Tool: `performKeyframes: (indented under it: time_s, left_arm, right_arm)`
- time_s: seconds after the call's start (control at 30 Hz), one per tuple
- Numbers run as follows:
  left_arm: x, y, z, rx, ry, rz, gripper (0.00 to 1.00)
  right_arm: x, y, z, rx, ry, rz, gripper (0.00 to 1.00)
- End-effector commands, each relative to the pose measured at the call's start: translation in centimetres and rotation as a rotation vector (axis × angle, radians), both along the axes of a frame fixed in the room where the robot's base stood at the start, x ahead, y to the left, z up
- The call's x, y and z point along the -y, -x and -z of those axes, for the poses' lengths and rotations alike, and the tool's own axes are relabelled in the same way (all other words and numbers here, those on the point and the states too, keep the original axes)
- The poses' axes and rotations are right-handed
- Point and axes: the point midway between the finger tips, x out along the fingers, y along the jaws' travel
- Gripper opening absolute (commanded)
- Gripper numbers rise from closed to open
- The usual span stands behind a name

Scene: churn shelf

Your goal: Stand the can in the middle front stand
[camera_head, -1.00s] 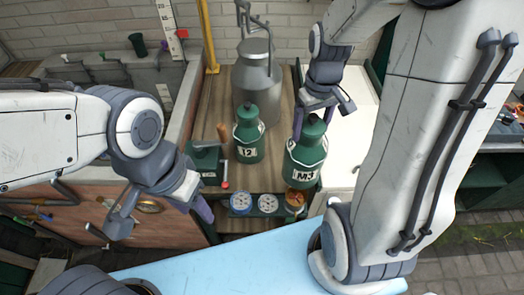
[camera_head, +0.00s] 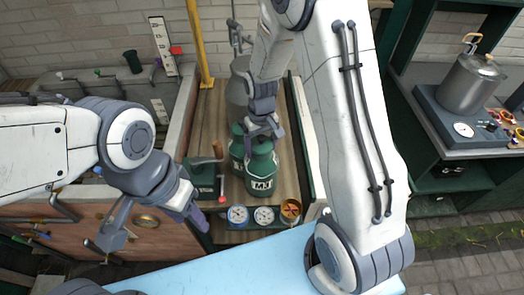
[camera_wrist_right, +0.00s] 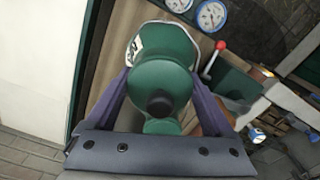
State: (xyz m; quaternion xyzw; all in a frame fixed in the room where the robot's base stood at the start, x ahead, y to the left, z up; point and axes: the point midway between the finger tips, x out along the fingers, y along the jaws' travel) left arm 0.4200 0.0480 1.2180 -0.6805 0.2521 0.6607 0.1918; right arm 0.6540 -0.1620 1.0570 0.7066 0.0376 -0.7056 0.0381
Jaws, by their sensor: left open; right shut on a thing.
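The green can with a white label (camera_head: 262,172), which reads like M3, is upright over the front of the wooden shelf (camera_head: 212,125). My right gripper (camera_head: 262,130) is shut on its upper part. In the right wrist view the fingers lie on both sides of the can's round green lid (camera_wrist_right: 160,75). Whether its base touches the shelf I cannot tell. Any stand under it is hidden. A second green can (camera_head: 236,150) stands just behind and left, partly covered. My left gripper (camera_head: 155,225) is open and empty at the left, apart from everything.
A green box with a red-knobbed lever (camera_head: 203,180) is left of the cans. A grey churn (camera_head: 238,85) stands behind. A pot (camera_head: 470,85) is far right.

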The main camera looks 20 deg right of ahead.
Motion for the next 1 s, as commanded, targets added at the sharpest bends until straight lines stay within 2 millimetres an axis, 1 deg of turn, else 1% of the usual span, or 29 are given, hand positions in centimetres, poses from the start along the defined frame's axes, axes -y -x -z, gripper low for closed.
performKeyframes:
  time_s: [0.1,0.2,0.3,0.73,0.77,0.8,1.0]
  left_arm:
    - [0.0,0.0,-0.9,0.000,0.000,0.001,0.50]
    - [0.0,0.0,-1.4,0.000,0.000,0.002,0.50]
    - [0.0,0.0,-1.5,0.000,0.000,0.002,0.50]
    - [0.0,0.0,-1.1,0.000,0.000,0.002,0.50]
    - [0.0,0.0,-1.2,0.000,0.000,0.002,0.50]
    - [0.0,0.0,-1.2,0.000,0.000,0.002,0.50]
    - [0.0,0.0,-1.3,0.000,0.000,0.002,0.50]
  right_arm:
    - [0.0,0.2,1.3,-0.006,0.001,0.000,0.00]
    - [0.0,0.1,2.5,-0.004,0.000,0.000,0.00]
    - [0.0,0.0,3.2,-0.001,0.000,0.000,0.00]
    - [0.0,0.0,3.9,0.000,0.000,0.000,0.00]
    - [0.1,0.1,3.8,-0.002,0.000,0.000,0.98]
    - [0.1,0.1,3.8,-0.002,0.000,0.000,1.00]
    - [0.1,0.1,3.8,-0.002,0.000,0.000,1.00]
